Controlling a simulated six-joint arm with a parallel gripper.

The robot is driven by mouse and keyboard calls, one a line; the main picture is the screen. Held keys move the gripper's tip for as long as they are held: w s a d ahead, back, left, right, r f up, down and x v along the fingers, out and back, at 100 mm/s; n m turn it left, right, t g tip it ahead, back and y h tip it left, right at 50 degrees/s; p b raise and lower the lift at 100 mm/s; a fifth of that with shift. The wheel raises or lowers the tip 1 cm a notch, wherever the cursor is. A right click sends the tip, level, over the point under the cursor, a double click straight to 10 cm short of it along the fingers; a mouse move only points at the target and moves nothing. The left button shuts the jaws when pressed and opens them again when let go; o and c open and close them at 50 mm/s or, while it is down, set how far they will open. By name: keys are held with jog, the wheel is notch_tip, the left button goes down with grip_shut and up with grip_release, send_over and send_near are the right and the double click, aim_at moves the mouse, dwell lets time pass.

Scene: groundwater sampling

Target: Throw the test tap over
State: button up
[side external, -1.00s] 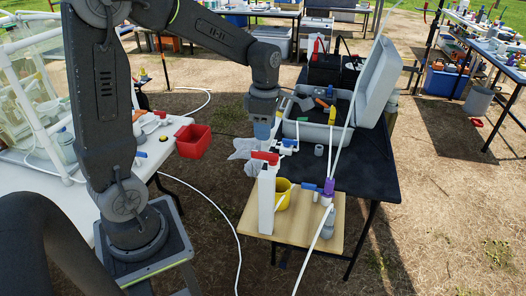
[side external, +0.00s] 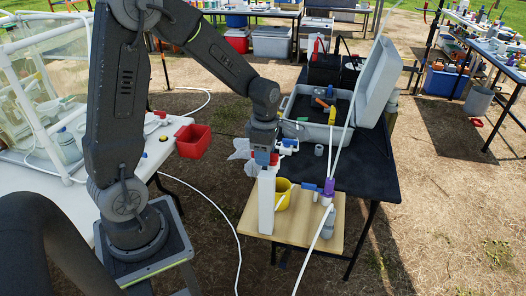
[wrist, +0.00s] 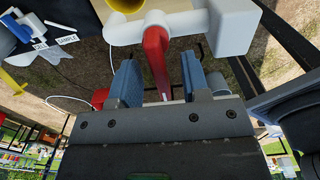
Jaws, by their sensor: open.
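The test tap has a red lever (wrist: 157,52) on a white pipe body (wrist: 232,25) in the wrist view. In the side view its white post (side external: 266,208) stands on a wooden board, and the lever is mostly hidden by my gripper, with a little red (side external: 274,159) showing. My gripper (side external: 263,158) is at the top of the post, pointing down. In the wrist view my gripper (wrist: 159,80) is open, with one blue finger on each side of the red lever. Gaps show between the lever and both fingers.
A yellow bucket (side external: 284,188) is by the post. A purple fitting (side external: 328,188) with a hose stands to the right. A blue-handled valve (side external: 289,144) and an open grey case (side external: 306,132) are behind. A red bin (side external: 193,140) is at the left.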

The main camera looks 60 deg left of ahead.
grip_shut()
jog(key=m, duration=0.4)
jog(key=w+m, duration=0.1)
jog(key=shift+a+m, duration=0.25)
jog(key=shift+m, duration=0.15)
jog(key=shift+w+m, duration=0.3)
jog(key=shift+m, duration=1.15)
jog(key=shift+w+m, duration=0.25)
jog(key=shift+m, duration=1.2)
